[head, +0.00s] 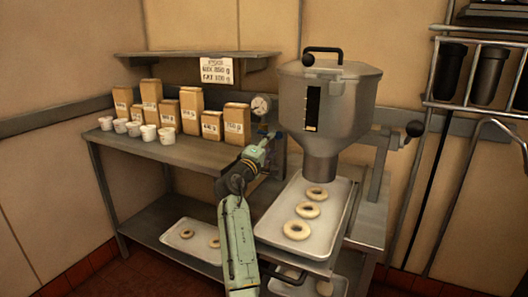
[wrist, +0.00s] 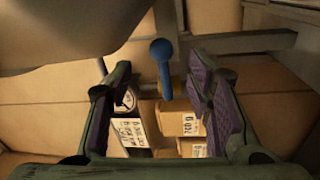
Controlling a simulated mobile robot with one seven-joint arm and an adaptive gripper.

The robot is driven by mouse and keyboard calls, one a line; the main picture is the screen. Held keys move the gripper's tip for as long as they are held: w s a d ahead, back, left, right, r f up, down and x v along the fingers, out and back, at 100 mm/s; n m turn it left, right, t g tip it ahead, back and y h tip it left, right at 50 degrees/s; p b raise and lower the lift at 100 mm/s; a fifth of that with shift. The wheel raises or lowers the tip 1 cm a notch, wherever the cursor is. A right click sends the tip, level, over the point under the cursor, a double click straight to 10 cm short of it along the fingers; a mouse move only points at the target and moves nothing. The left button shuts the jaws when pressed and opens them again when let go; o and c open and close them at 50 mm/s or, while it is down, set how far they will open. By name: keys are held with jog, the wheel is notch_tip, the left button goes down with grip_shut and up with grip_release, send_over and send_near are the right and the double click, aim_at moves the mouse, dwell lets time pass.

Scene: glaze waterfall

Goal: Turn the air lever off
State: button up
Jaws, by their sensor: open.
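The air lever shows in the wrist view as a blue handle with a round knob (wrist: 162,65), upright between the two fingers and apart from both. My gripper (wrist: 155,85) is open, with purple pads on its fingers. In the head view my gripper (head: 268,142) is beside the hopper, just below the round pressure gauge (head: 261,104). The lever is too small and covered to make out clearly there. The gauge is partly hidden behind the left finger in the wrist view.
A steel hopper (head: 325,105) stands close on the right, over a tray (head: 265,222) of dough rings. Paper bags (head: 191,110) and white cups (head: 133,129) stand on the bench (head: 165,152) to the left. A shelf (head: 170,57) with a sign hangs above.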

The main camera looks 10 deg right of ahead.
jog(key=v, duration=0.4)
